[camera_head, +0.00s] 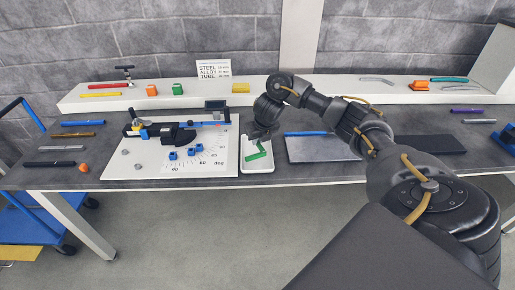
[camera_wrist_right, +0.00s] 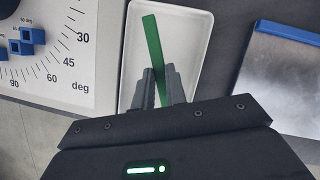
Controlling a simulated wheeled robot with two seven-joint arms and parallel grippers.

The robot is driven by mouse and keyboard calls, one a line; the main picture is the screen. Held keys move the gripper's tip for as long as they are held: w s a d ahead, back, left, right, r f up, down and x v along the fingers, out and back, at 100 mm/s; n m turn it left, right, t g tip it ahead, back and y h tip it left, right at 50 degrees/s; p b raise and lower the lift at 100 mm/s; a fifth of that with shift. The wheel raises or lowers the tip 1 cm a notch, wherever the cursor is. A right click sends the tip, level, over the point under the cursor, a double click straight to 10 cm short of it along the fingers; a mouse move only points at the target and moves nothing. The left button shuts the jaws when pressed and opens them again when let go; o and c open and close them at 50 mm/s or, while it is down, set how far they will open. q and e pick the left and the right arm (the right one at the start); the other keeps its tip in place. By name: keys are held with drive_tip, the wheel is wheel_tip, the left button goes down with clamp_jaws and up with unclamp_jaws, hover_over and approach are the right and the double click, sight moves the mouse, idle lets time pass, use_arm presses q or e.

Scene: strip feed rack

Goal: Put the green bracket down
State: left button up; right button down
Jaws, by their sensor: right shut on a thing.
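The green bracket (camera_head: 258,152) is a bent green strip over the white tray (camera_head: 265,168) at the middle of the bench. My right gripper (camera_head: 260,141) is above the tray, coming from the right. In the right wrist view my right gripper (camera_wrist_right: 160,88) is shut on the green bracket (camera_wrist_right: 152,40), whose long leg runs forward over the white tray (camera_wrist_right: 190,20). The near part of the bracket is hidden between the fingers. I cannot tell whether the bracket touches the tray floor. My left gripper is not in view.
Left of the tray is a white bending board (camera_head: 130,165) with an angle scale and blue blocks. Right of it lies a grey plate (camera_head: 310,149) with a blue edge. A raised white shelf (camera_head: 330,90) at the back holds coloured strips, blocks and a sign (camera_head: 213,69).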

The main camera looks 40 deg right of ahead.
sight(258, 143)
drive_tip(key=shift+w+f, duration=0.1)
drive_tip(key=shift+f, duration=0.15)
wheel_tip(258, 143, down, 2)
drive_tip(key=shift+f+b, duration=0.15)
drive_tip(key=shift+b, duration=0.5)
drive_tip(key=shift+w+f, duration=0.15)
drive_tip(key=shift+f, duration=0.3)
drive_tip(key=shift+r, duration=0.1)
drive_tip(key=c, duration=1.4)
unclamp_jaws()
drive_tip(key=shift+c, duration=0.2)
